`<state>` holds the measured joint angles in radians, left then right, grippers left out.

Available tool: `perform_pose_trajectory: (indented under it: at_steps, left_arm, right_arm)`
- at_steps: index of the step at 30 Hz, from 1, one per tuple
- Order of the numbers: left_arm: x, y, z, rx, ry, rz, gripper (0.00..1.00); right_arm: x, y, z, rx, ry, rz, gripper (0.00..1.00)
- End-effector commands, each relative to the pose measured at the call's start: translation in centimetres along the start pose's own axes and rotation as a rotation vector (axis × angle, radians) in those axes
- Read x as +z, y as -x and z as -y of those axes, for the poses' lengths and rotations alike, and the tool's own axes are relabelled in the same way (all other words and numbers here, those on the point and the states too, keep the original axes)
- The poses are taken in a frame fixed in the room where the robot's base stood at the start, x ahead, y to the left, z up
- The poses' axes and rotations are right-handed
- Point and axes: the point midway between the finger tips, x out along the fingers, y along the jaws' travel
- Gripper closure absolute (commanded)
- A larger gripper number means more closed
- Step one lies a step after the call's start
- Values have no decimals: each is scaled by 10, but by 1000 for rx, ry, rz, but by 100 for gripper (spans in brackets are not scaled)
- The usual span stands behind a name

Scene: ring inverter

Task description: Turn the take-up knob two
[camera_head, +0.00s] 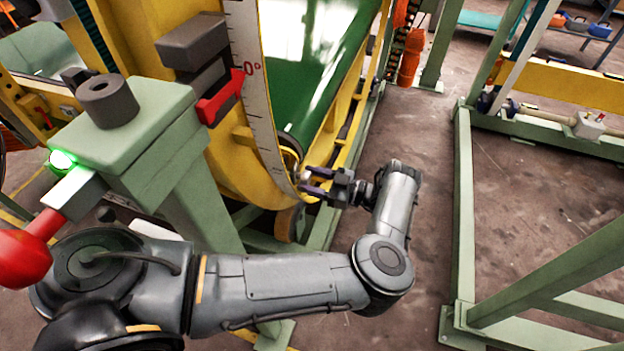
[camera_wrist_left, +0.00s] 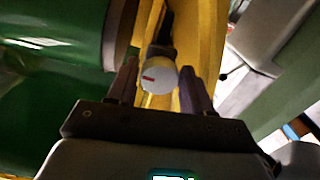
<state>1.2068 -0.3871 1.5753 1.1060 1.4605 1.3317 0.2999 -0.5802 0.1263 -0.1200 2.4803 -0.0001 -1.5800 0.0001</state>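The take-up knob appears to be the round pale-grey disc with a red mark (camera_wrist_left: 158,78) in the left wrist view. It lies between the two fingers of my left gripper (camera_wrist_left: 160,68), with a gap visible on each side. How deep the knob sits between the fingers is hard to tell. In the head view my left gripper (camera_head: 305,181) points left at the lower edge of the yellow frame (camera_head: 235,165), fingers apart. The knob is too small there to make out clearly. I cannot tell which numbered knob this is. My right gripper is not in view.
A green belt surface (camera_head: 310,60) lies inside the yellow ring. A white scale (camera_head: 252,95) and red pointer (camera_head: 220,98) are on its near side. A red handle (camera_head: 28,250) and green post (camera_head: 140,125) stand left. Green rails (camera_head: 464,200) stand right; the floor between is clear.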

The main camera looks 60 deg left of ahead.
Motion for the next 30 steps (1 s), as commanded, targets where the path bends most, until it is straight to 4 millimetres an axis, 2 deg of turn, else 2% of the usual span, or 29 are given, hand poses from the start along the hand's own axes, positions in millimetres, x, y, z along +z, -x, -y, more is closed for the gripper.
perform_pose_trajectory:
  at_steps: [1, 6, 7, 20, 30]
  left_arm:
    - [0, 0, 0, 0, 0, 0, 58]
    - [0, 0, 0, 0, 0, 0, 84]
    - [0, 0, 0, 0, 0, 0, 86]
    - [0, 0, 0, 0, -97, 0, 86]
    - [0, 0, 1, -1, -376, -2, 86]
  right_arm:
    - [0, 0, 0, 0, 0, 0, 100]
    - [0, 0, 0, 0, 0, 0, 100]
    - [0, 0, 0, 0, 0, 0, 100]
    - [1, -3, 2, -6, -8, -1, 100]
    - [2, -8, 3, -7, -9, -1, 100]
